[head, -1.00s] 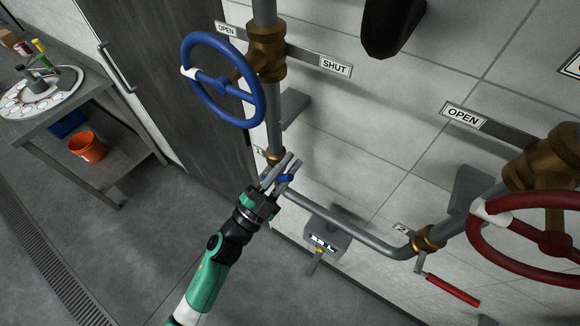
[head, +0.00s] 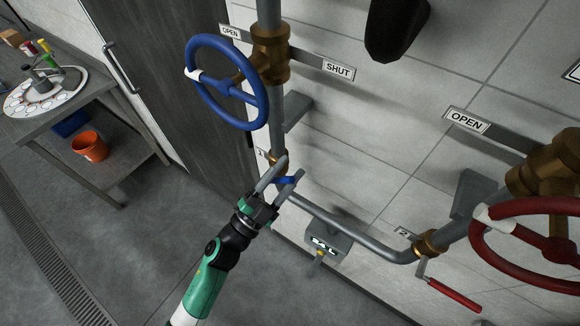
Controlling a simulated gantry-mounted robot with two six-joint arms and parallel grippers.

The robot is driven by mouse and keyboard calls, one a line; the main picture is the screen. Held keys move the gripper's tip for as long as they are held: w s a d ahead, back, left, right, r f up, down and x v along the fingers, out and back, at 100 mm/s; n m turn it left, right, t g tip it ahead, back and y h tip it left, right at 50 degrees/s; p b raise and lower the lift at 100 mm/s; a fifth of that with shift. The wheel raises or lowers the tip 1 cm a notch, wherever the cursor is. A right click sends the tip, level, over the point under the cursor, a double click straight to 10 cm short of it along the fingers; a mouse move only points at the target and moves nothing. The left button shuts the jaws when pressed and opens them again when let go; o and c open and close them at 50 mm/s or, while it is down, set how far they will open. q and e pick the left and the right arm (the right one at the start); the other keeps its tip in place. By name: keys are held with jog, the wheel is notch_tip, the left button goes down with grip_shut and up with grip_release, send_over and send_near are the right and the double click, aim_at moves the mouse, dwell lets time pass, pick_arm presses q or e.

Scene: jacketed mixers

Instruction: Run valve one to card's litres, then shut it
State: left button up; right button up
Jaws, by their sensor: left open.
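The small brass valve marked 1 (head: 279,158) sits low on the vertical pipe, with a short blue handle (head: 287,181). My left gripper (head: 292,167) is open, its two fingers apart on either side of the blue handle in the picture; I cannot tell if either touches it. A grey meter box (head: 328,243) with a small lit display hangs below the pipe; its digits are too small to read. A blue handwheel (head: 254,96) with a white rim mark stands above, between OPEN and SHUT plates. No card with litres is readable. My right gripper is not in view.
A red handwheel (head: 483,246) stands at right by another OPEN plate (head: 467,120). Valve 2 (head: 430,243) has a red handle (head: 453,294). A bench (head: 100,108) with a round white tray (head: 45,92) and an orange bucket (head: 90,146) stands left. The floor between is clear.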

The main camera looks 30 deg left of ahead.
pick_arm(q)
jog(key=v, duration=1)
jog(key=shift+s+b, duration=0.25)
jog(key=shift+b, duration=0.1)
dwell(1.6)
